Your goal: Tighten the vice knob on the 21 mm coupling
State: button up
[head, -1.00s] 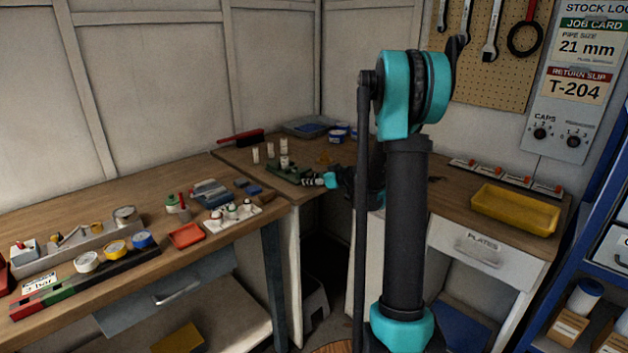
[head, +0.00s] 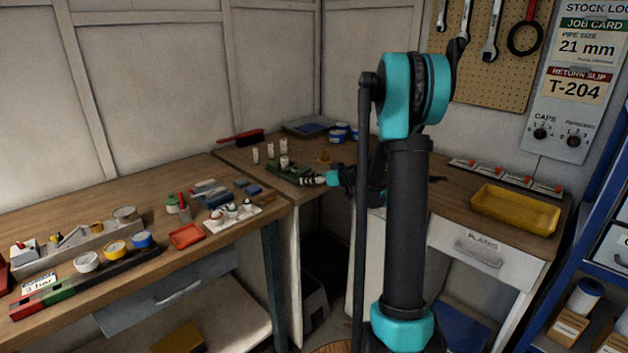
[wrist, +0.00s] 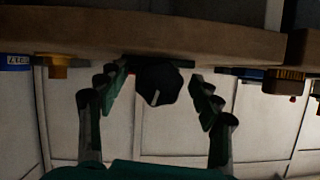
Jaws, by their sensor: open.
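The dark knob (wrist: 157,84), with a white mark line on its face, shows in the middle of the wrist view. My gripper (wrist: 152,80) is open, with one finger on each side of the knob and a visible gap on both sides. In the head view, my gripper (head: 313,180) is at the right end of the green vice (head: 284,173) on the corner bench. A pale upright cylinder (head: 284,162) stands at the vice. I cannot tell its size or whether it is clamped. The knob is too small to make out in the head view.
More pale cylinders (head: 256,155) stand behind the vice, and an amber piece (head: 324,157) lies to its right. A white tray (head: 232,217) and a red tray (head: 186,236) are on the left bench. A yellow tray (head: 515,209) lies on the right bench.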

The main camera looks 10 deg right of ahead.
jog(key=v, duration=1.2)
